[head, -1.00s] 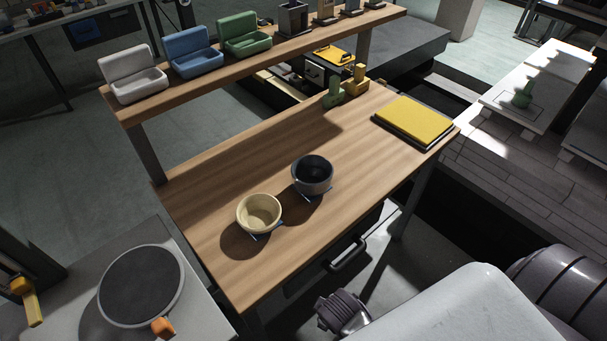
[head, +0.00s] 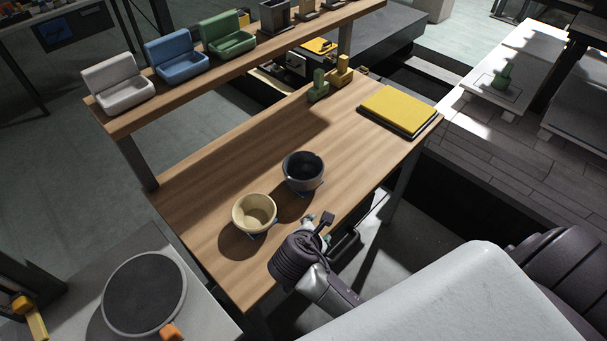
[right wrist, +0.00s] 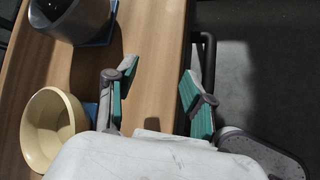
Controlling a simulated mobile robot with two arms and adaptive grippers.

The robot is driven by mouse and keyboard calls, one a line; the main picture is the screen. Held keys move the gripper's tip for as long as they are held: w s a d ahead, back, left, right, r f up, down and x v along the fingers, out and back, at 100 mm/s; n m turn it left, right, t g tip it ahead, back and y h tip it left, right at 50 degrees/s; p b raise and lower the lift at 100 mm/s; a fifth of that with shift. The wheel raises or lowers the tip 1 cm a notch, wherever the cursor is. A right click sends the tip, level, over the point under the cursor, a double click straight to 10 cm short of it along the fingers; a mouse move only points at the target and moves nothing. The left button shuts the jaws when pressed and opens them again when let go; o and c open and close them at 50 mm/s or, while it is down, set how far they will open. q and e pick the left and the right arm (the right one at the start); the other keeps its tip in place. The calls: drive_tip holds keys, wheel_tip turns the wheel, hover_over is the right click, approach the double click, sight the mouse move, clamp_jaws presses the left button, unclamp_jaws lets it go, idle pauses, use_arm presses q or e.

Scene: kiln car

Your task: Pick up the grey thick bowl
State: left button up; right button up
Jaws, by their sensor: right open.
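The grey thick bowl (head: 303,172) stands upright on the wooden table, near its middle, on a small blue piece. In the right wrist view the grey bowl (right wrist: 75,18) is at the upper left, partly cut off by the frame edge. A cream bowl (head: 254,213) stands beside it, nearer the front left; it also shows in the right wrist view (right wrist: 48,128). My right gripper (head: 320,222) is at the table's front edge, in front of both bowls and touching neither. In the right wrist view its green-padded fingers (right wrist: 158,90) are apart, with nothing between them. My left gripper is not seen.
A yellow-topped block (head: 401,109) lies at the table's right end, with green (head: 318,86) and yellow (head: 341,72) pieces behind. A raised shelf (head: 215,72) with white, blue and green holders runs along the back. A round dark turntable (head: 144,289) is at lower left.

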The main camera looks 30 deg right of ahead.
drive_tip(key=w+a+r+n+t+h, duration=0.1)
drive_tip(key=w+r+n+t+h, duration=0.2)
drive_tip(key=w+r+n, duration=0.4)
approach(321, 167)
drive_tip(key=shift+w+d+f+n+p, duration=0.45)
drive_tip(key=shift+w+d+f, duration=0.45)
drive_tip(key=shift+w, duration=0.15)
drive_tip(key=shift+r+p+x, duration=0.2)
drive_tip(key=shift+p+x, duration=0.25)
drive_tip(key=shift+x, duration=2.25)
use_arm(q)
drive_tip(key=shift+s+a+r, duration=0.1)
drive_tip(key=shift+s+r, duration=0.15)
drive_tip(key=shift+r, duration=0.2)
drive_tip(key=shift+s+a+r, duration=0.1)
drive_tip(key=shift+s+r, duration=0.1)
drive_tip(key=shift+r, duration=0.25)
use_arm(e)
clamp_jaws()
drive_tip(key=shift+r, duration=0.1)
